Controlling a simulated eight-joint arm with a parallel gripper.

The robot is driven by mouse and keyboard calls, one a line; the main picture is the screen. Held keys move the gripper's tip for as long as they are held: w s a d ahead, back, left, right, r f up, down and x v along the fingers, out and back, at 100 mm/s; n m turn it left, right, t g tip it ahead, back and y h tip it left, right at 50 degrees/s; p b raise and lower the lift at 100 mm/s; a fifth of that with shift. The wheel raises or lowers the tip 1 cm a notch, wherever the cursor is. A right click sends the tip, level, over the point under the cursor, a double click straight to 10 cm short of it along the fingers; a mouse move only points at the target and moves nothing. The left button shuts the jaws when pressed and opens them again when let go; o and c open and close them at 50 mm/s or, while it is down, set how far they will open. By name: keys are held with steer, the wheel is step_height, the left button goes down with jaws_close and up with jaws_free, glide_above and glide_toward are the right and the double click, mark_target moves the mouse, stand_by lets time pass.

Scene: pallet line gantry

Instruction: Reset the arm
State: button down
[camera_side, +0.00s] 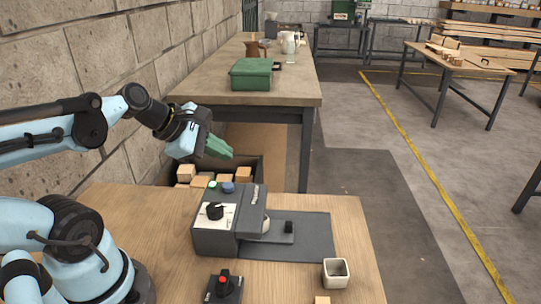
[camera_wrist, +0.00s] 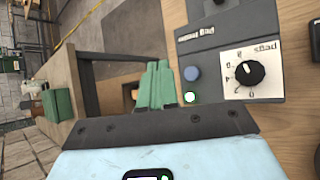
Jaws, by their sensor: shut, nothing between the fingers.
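My gripper (camera_side: 218,148) has green fingers and is shut with nothing between them. In the side view it hangs in the air at the end of my blue arm, above and behind the grey control box (camera_side: 223,232). In the wrist view the closed fingers (camera_wrist: 154,84) point away from the camera, and the control box's dial panel (camera_wrist: 252,72) is to their right. The box has a black knob, a blue button and a lit green button. My gripper appears apart from the box.
A bin of wooden blocks (camera_side: 184,172) stands behind the near table (camera_side: 345,222). A small square cup (camera_side: 336,273) and a red-button switch (camera_side: 223,287) are on the table. A far table (camera_side: 205,84) holds a green box (camera_side: 252,74). A stone wall (camera_side: 45,55) is at left.

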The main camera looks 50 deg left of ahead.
steer(key=m, duration=0.3)
steer(key=d+f+m, duration=0.1)
steer(key=m, duration=0.2)
steer(key=d+m+g, duration=0.1)
steer(key=m, duration=0.2)
steer(key=shift+d+f, duration=0.2)
steer(key=m, duration=0.3)
steer(key=shift+d+f, duration=0.2)
steer(key=shift+d, duration=0.1)
steer(key=m, duration=0.2)
steer(key=d+m, duration=0.1)
steer(key=m, duration=0.3)
steer(key=shift+d+f+m+g+y, duration=0.15)
steer(key=shift+f+m+g+y, duration=0.15)
steer(key=shift+g+y, duration=0.1)
steer(key=m, duration=0.4)
steer(key=d+m, duration=0.1)
steer(key=m, duration=0.1)
steer(key=shift+m+y, duration=0.3)
